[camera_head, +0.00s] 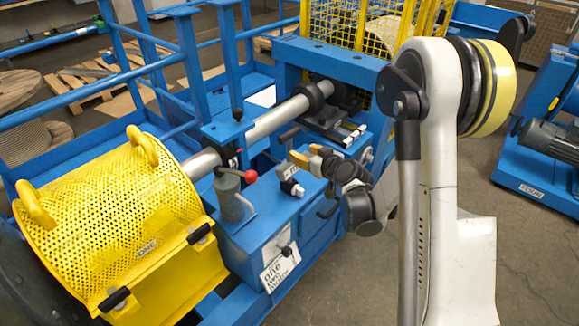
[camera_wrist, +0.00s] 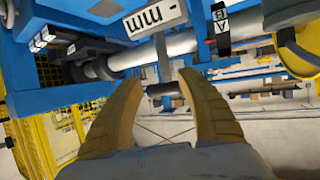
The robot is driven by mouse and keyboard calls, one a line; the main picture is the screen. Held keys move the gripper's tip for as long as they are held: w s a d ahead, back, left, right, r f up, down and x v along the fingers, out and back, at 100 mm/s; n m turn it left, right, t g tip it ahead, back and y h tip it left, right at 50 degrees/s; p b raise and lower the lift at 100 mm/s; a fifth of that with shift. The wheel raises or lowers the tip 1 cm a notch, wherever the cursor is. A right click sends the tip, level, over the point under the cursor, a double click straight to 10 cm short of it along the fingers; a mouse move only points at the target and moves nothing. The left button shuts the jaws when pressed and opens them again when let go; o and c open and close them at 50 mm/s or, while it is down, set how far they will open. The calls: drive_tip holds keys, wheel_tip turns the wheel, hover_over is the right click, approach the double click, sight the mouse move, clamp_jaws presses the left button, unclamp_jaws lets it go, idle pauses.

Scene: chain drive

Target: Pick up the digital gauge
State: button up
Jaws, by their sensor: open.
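My gripper (camera_wrist: 160,80) is open and empty in the wrist view, its two tan fingers spread apart. In the head view my gripper (camera_head: 302,156) hangs over the blue machine bench. A white block with dark "mm"-like marks (camera_wrist: 155,17) lies beyond the fingertips at the top of the wrist view, apart from them. It looks like the digital gauge, but its readout is not clear. In the head view a small white block with a black part (camera_head: 291,187) sits on the blue bench just below my gripper; I cannot tell for sure if it is the same thing.
A grey shaft (camera_head: 270,122) runs across the blue frame behind my gripper. A red-knobbed lever (camera_head: 250,176) stands left of it. A yellow perforated guard (camera_head: 115,215) fills the lower left, and a yellow mesh cage (camera_head: 345,25) stands behind. Open floor (camera_head: 530,250) lies right.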

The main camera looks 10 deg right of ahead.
sight(291, 148)
drive_tip(key=x, duration=0.1)
drive_tip(key=b+x, duration=0.1)
drive_tip(key=x, duration=0.2)
drive_tip(key=shift+w+a+f, duration=0.25)
drive_tip(key=shift+a+f, duration=0.05)
drive_tip(key=shift+a, duration=0.05)
drive_tip(key=b+x, duration=0.1)
drive_tip(key=x, duration=0.2)
drive_tip(key=b+x, duration=0.1)
drive_tip(key=x, duration=0.1)
drive_tip(key=shift+a+f+b, duration=0.2)
drive_tip(key=shift+f+b, duration=0.1)
drive_tip(key=shift+b, duration=0.05)
drive_tip(key=shift+r, duration=0.15)
clamp_jaws()
